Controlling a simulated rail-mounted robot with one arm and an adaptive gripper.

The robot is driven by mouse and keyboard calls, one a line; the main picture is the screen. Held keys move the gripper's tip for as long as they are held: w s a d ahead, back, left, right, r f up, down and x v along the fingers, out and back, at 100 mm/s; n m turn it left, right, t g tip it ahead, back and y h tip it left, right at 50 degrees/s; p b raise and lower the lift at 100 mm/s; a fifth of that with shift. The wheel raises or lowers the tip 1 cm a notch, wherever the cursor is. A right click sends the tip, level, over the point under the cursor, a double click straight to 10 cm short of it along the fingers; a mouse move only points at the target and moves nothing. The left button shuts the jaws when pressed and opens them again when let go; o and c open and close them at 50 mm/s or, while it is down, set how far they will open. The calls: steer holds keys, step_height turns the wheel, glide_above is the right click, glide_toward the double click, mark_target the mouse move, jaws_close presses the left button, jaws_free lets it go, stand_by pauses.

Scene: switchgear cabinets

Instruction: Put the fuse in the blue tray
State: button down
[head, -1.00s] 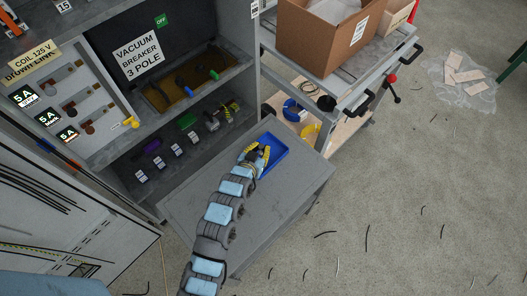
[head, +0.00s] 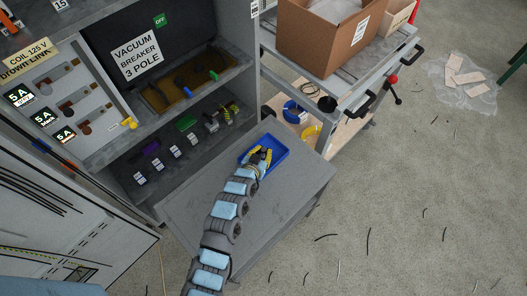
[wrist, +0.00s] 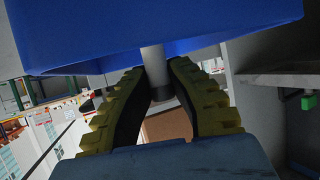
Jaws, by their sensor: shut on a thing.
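The blue tray (head: 280,151) lies on the grey table in front of the open cabinet. My gripper (head: 262,158) is over the tray in the head view, its yellow and black fingers pointing into it. In the wrist view my gripper (wrist: 157,80) is shut on the fuse (wrist: 154,64), a pale grey cylinder with a dark end cap. The blue tray (wrist: 160,25) fills the top of the wrist view, close to the fuse's far end. I cannot tell whether the fuse touches the tray. The fuse cannot be made out in the head view.
The grey table top (head: 205,185) is bare around the tray. The cabinet shelf (head: 190,155) behind it holds several small parts. A cart (head: 345,85) with a cardboard box (head: 325,38) stands at the back right. Floor to the right is mostly clear, with scattered wire bits.

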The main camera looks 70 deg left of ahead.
steer(key=shift+f, duration=0.1)
steer(key=c, duration=1.1)
jaws_free()
steer(key=shift+c, duration=0.2)
steer(key=p+v, duration=0.2)
steer(key=v, duration=1)
